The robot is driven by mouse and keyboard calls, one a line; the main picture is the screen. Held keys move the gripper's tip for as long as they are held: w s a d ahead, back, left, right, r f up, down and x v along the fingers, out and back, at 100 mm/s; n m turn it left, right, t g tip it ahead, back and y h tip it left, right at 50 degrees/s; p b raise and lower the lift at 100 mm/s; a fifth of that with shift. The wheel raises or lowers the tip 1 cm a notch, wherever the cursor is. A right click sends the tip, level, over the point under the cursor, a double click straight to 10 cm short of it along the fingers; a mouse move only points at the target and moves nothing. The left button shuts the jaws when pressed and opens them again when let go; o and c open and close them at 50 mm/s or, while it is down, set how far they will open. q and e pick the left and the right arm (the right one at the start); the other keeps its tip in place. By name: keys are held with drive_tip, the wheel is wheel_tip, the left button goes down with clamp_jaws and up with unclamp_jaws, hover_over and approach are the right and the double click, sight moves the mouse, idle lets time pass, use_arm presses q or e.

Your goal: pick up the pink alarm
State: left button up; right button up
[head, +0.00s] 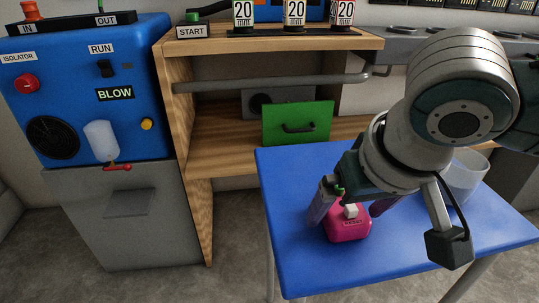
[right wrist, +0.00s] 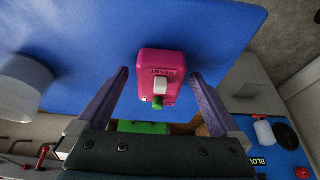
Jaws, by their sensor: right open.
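The pink alarm (head: 348,228) is a small box with a white block on it, standing on the blue table (head: 420,262). In the right wrist view the alarm (right wrist: 159,66) shows a dark label, a white block and a green tip. My right gripper (head: 346,212) is right above and around it in the head view. In the right wrist view the open fingers (right wrist: 158,98) stand left and right of the alarm, with gaps on both sides. Contact is not seen. My left gripper is not in view.
A translucent white container (head: 466,176) stands on the table behind my right arm. A wooden bench (head: 222,150) with a green panel (head: 297,124) is behind the table. A blue machine (head: 85,85) stands at the left. The table's front right is clear.

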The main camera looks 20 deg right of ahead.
drive_tip(key=c, duration=1.5)
drive_tip(key=shift+r, duration=0.1)
